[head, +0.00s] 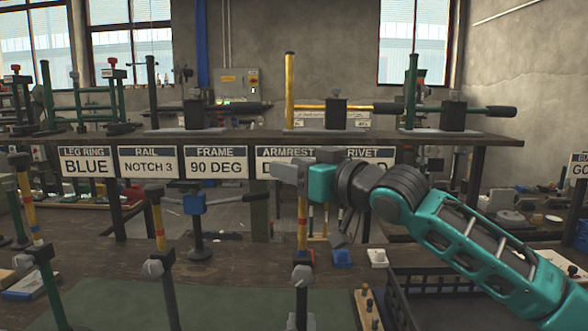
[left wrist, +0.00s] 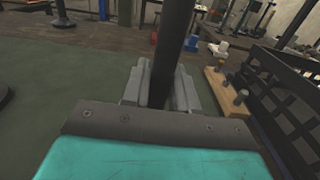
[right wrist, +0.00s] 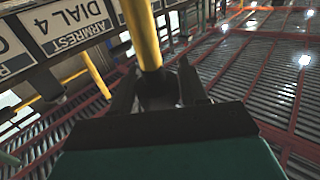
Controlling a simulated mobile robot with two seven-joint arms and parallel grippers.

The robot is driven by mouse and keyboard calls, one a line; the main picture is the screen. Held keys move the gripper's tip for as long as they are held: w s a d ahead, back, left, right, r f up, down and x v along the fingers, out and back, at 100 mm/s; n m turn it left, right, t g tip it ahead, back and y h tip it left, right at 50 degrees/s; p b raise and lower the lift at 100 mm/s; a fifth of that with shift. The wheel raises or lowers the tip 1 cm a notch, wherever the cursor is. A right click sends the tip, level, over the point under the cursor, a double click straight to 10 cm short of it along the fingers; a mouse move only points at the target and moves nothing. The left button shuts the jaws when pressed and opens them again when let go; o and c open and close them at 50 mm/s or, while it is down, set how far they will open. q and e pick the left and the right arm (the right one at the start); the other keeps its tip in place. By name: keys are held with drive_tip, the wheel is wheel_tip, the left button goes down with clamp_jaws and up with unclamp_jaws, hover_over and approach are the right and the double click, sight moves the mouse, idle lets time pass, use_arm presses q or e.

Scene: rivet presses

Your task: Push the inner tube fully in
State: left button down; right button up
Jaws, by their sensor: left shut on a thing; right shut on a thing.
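A telescoping post stands upright at the middle front in the head view. Part of the yellow tube shows above the outer tube. My left gripper (head: 301,323), mostly below the frame, is shut on the outer tube, a dark shaft (left wrist: 175,45) in the left wrist view.
Similar posts stand to the left (head: 157,215). A blue vise-like tool (head: 197,205) is behind them. A wooden peg block (head: 368,308) and a black crate (head: 440,285) are close on the right. Label signs (head: 212,162) hang along the rear shelf.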

sight(306, 225)
clamp_jaws()
wheel_tip(306, 225, down, 10)
drive_tip(key=shift+s+r, duration=0.1)
drive_tip(key=shift+s, duration=0.05)
drive_tip(key=o, duration=0.8)
unclamp_jaws()
drive_tip(key=o, duration=0.3)
drive_tip(key=shift+r, duration=0.15)
drive_tip(key=v, duration=1.2)
drive_tip(key=shift+r, duration=0.1)
